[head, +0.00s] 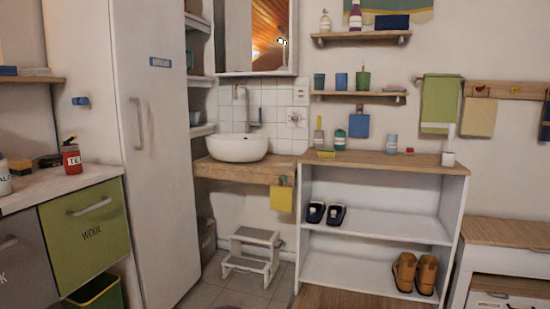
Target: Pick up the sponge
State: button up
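A small yellow block with a green part, which looks like the sponge (326,153), lies on the wooden top of the white shelf unit (400,160), near its left end. It sits just right of the white basin and in front of some small bottles. A brownish block (20,167) lies on the left counter; I cannot tell whether it is a sponge too. My gripper is not in view.
A white basin (238,149) stands on a wooden ledge, with a grey step stool (250,258) on the floor below. A tall white cabinet (145,120) stands at left. Bottles (340,139) and cups stand on the shelf unit's top. Shoes (415,273) sit on its lower shelves.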

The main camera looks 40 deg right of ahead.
aim_at(328, 153)
jog(key=z, duration=0.2)
jog(key=i, duration=1.2)
jog(key=z, duration=1)
jog(key=i, duration=1.55)
jog(key=z, duration=1.25)
